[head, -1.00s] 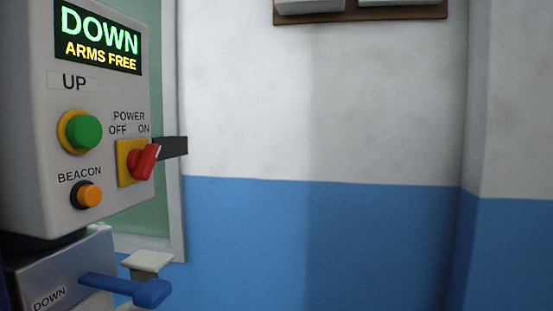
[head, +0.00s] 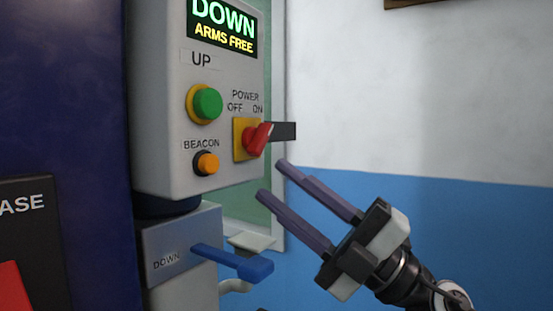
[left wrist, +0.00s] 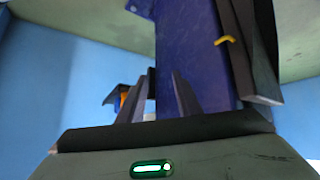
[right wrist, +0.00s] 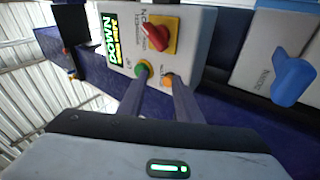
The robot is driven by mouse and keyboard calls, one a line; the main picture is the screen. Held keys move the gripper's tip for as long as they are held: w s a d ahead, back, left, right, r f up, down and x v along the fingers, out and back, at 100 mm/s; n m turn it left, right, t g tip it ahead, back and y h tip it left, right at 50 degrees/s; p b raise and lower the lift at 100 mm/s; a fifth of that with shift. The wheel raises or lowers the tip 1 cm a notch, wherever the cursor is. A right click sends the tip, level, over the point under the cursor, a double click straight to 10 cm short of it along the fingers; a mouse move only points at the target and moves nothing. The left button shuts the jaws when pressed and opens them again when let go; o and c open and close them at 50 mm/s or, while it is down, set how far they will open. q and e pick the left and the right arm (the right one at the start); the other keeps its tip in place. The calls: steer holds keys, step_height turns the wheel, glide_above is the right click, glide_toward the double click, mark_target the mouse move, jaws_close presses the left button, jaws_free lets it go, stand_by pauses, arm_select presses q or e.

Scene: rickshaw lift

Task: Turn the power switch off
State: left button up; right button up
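The power switch (head: 258,138) is a red knob on a yellow plate on the grey control box (head: 160,120). Its handle tilts up and right, toward the ON label. The knob also shows in the right wrist view (right wrist: 157,35). My right gripper (head: 271,179) is open and empty, below and right of the switch in the head view, its fingers pointing up-left toward the box. In the right wrist view the fingertips (right wrist: 157,73) are below the knob, apart from it. My left gripper (left wrist: 160,85) is open and empty in the left wrist view, beside a dark blue post (left wrist: 185,35).
A green UP button (head: 207,103) and an orange BEACON button (head: 206,163) sit left of the switch. A blue DOWN lever (head: 235,262) sticks out below. The display (head: 223,25) reads DOWN, ARMS FREE. Open space lies to the right, before the wall.

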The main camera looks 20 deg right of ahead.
step_height(320, 180, up, 4)
steer(key=s+a+n+g, duration=0.1)
steer(key=s+n+g, duration=0.2)
steer(key=n+g, duration=0.35)
steer(key=n+t+h, duration=0.1)
steer(key=t+h, duration=0.4)
steer(key=h, duration=0.3)
glide_toward(266, 139)
steer(key=shift+g, duration=0.25)
steer(key=p+x, duration=0.2)
steer(key=x, duration=0.5)
steer(key=shift+w+r, duration=0.2)
steer(key=shift+w+a, duration=0.2)
steer(key=shift+w, duration=0.05)
steer(key=shift+w+f, duration=0.1)
steer(key=shift+c, duration=0.2)
jaws_close()
